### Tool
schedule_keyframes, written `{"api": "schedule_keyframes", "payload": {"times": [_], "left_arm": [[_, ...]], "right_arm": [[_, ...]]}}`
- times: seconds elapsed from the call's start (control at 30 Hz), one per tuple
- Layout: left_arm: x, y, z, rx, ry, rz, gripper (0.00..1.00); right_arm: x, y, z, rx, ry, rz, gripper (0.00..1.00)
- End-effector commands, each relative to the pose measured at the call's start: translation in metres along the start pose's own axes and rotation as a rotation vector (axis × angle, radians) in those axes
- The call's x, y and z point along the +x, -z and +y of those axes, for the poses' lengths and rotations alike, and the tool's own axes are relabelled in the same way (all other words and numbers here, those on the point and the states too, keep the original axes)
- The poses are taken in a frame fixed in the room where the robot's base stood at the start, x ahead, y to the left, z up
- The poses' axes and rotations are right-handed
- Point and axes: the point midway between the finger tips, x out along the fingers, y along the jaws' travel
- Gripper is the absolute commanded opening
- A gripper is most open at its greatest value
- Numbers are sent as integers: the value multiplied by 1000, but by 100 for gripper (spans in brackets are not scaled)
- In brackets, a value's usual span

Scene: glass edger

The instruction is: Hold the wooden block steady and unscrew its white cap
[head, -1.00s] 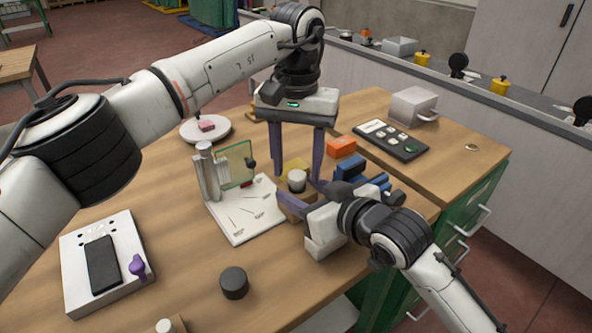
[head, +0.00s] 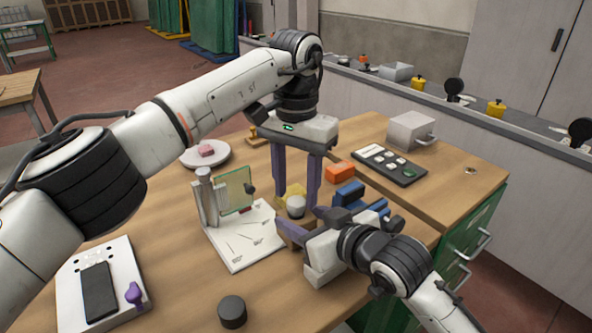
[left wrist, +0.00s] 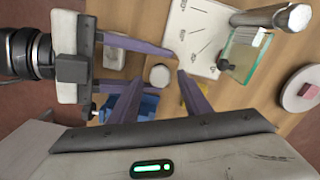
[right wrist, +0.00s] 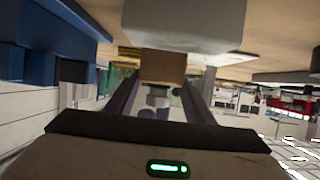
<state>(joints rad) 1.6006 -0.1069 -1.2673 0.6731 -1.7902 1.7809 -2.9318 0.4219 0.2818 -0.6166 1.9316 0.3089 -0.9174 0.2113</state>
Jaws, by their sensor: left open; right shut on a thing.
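The white cap (head: 296,206) sits on top of the wooden block and shows as a pale round disc in the left wrist view (left wrist: 160,75). The brown wooden block (right wrist: 162,67) shows between the fingers in the right wrist view. My right gripper (head: 297,226) is shut on the block from the side, and its fingers hide most of it in the head view. My left gripper (head: 297,206) points straight down from above, open. Its purple fingers stand on either side of the cap with gaps visible. I see no contact with the cap.
A white board (head: 240,250) with a glass pane (head: 234,190) and metal post stands left of the block. A black puck (head: 232,312) sits at the front.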

Motion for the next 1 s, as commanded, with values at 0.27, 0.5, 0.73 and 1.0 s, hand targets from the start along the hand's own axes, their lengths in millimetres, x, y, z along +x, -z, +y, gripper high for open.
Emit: {"api": "schedule_keyframes", "payload": {"times": [0.27, 0.5, 0.73, 1.0], "left_arm": [[25, 0, 0, -2, 0, 0, 44], [27, 0, 0, -2, 0, 0, 44], [27, 0, 0, -2, 0, 0, 12], [26, 0, -1, -90, 2, 0, 2]], "right_arm": [[0, 0, 0, 0, -1, 0, 0], [0, 0, 0, 0, -1, 0, 0], [0, 0, 0, 0, -1, 0, 0], [0, 0, 0, 0, -1, 0, 0]]}}
